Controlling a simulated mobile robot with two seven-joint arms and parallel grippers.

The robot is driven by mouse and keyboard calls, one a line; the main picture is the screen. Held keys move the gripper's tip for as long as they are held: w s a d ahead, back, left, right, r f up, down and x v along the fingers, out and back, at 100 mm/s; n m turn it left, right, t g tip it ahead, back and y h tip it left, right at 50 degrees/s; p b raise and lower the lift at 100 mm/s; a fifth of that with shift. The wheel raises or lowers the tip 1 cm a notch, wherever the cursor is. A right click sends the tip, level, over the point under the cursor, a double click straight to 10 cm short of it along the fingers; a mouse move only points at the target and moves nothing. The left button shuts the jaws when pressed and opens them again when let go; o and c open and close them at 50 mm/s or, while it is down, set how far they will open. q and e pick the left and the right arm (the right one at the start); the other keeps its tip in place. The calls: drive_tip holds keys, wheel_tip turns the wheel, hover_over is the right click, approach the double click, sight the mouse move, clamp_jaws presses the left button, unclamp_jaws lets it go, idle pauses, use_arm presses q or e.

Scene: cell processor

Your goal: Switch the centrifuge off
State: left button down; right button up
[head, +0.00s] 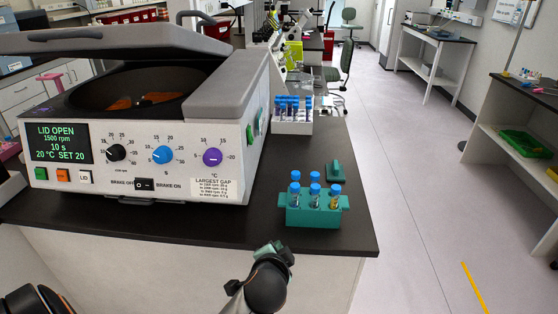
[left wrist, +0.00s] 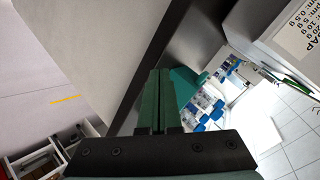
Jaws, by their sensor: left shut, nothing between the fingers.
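The grey centrifuge (head: 210,110) stands on the dark bench at the left, its lid (head: 120,40) raised. Its screen (head: 61,143) reads LID OPEN, 1500 rpm, 10 s. The front has black, blue and purple knobs, small green, orange and LID buttons, and a black brake rocker (head: 145,184). Green parts (head: 249,134) sit on its right side wall. Its corner shows in the left wrist view (left wrist: 290,30). My left gripper (head: 268,248) is shut and empty, in front of the bench edge, apart from the centrifuge. Its closed fingers (left wrist: 160,95) show in the left wrist view. My right gripper is not in view.
A teal rack (head: 313,216) of blue-capped tubes stands near the bench's front right corner, with a small teal block (head: 335,173) behind it. A white rack (head: 291,127) of tubes stands farther back. Open floor lies to the right.

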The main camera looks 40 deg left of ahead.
use_arm(q)
drive_tip(key=w+a+r+t+y, duration=0.1)
drive_tip(key=w+a+r+y, duration=0.1)
drive_tip(key=r, duration=0.7)
drive_tip(key=w+a+r+t+y, duration=0.1)
drive_tip(key=w+a+r+y, duration=0.2)
drive_tip(key=w+r, duration=0.3)
wheel_tip(320, 180, up, 4)
drive_tip(key=shift+f+m+t+y, duration=0.25)
drive_tip(key=shift+m+t+y, duration=0.15)
drive_tip(key=shift+y, duration=0.4)
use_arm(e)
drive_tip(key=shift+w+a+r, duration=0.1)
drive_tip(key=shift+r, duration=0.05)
